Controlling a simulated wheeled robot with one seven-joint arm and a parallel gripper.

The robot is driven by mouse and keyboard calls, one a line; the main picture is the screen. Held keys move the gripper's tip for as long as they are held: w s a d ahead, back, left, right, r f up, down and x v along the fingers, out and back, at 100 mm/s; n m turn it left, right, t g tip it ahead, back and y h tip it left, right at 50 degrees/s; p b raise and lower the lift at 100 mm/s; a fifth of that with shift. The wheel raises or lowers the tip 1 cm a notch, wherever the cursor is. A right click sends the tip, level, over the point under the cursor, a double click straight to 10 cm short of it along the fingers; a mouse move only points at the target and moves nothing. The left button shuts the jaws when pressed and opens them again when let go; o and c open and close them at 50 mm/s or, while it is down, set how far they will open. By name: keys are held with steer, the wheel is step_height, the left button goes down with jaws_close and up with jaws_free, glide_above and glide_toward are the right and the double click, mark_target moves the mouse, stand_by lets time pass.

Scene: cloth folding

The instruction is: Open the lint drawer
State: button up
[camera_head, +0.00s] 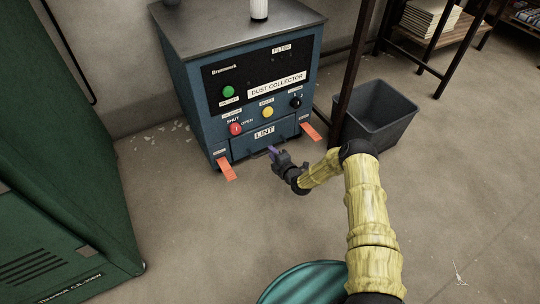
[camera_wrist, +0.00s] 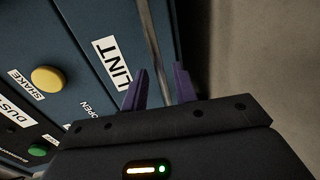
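The blue dust collector (camera_head: 222,131) stands against the wall. Its lint drawer (camera_head: 241,147), marked LINT, is low on the front; in the wrist view its blue face (camera_wrist: 90,28) fills the upper left. The drawer looks flush, but my gripper hides part of its lower edge. A grey metal strip (camera_wrist: 152,35) runs along that edge. My gripper (camera_head: 272,150) is at the drawer's lower front. In the wrist view its two purple fingers (camera_wrist: 161,74) are apart, with the strip's end between them; I cannot tell whether they touch it. A red knob (camera_head: 236,129) sits between SHUT and OPEN labels.
Orange tabs stick out at the lower left (camera_head: 227,169) and lower right (camera_head: 311,132) of the machine. A dark bin (camera_head: 385,125) stands to its right, beside a dark rack post. A green machine (camera_head: 60,150) is at the left.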

steer(key=shift+b+x, duration=0.55)
steer(key=shift+x, duration=0.85)
jaws_close()
steer(key=shift+s+a, duration=0.1)
steer(key=shift+s, duration=0.1)
